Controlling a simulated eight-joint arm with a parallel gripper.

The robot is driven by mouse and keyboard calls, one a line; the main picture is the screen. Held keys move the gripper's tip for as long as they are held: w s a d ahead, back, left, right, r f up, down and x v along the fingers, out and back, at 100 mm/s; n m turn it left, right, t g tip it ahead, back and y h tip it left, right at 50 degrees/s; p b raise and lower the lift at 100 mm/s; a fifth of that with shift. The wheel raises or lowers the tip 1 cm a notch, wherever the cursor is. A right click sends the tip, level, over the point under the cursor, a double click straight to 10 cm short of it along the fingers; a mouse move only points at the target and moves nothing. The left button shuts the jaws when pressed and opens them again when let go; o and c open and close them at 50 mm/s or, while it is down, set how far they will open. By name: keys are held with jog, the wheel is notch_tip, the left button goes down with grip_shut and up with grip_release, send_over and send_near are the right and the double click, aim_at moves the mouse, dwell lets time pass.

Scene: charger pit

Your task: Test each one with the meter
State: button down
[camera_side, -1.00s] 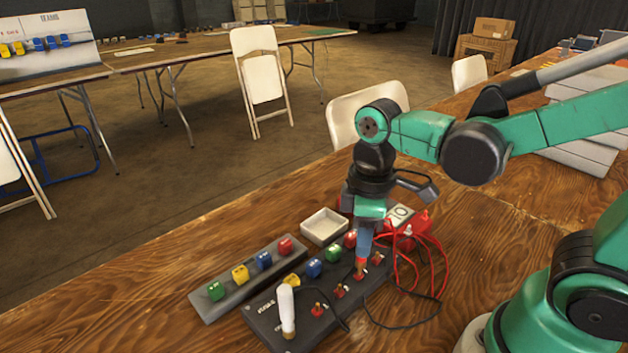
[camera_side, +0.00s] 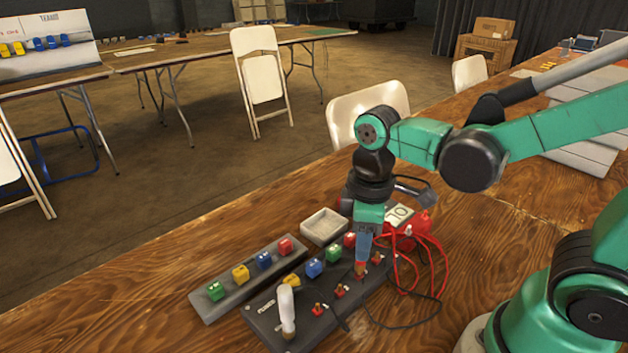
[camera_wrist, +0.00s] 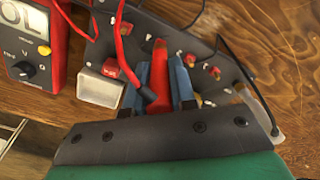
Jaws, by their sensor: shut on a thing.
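My gripper (camera_side: 364,240) points down over the dark board (camera_side: 262,328). In the wrist view its blue fingers are shut on a red probe (camera_wrist: 158,75). The probe's tip is at a brass-topped red terminal (camera_side: 360,270); I cannot tell whether they touch. The board carries yellow (camera_side: 291,282), blue (camera_side: 314,268), green (camera_side: 333,253) and red (camera_side: 350,240) blocks beside a row of terminals. The red meter (camera_side: 424,222) stands behind; its display, cut off in the wrist view, appears to read OL.
A grey rack (camera_side: 228,297) left of the board holds green, yellow, blue and red blocks. A pale, empty-looking tray (camera_side: 324,227) sits behind. Red and black leads (camera_side: 440,265) loop over the wood to the right. The table's front left is clear.

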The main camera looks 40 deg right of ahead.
jog(key=shift+f, duration=0.5)
dwell(0.8)
jog(key=shift+c, duration=1.7)
grip_release()
jog(key=shift+r, duration=3.75)
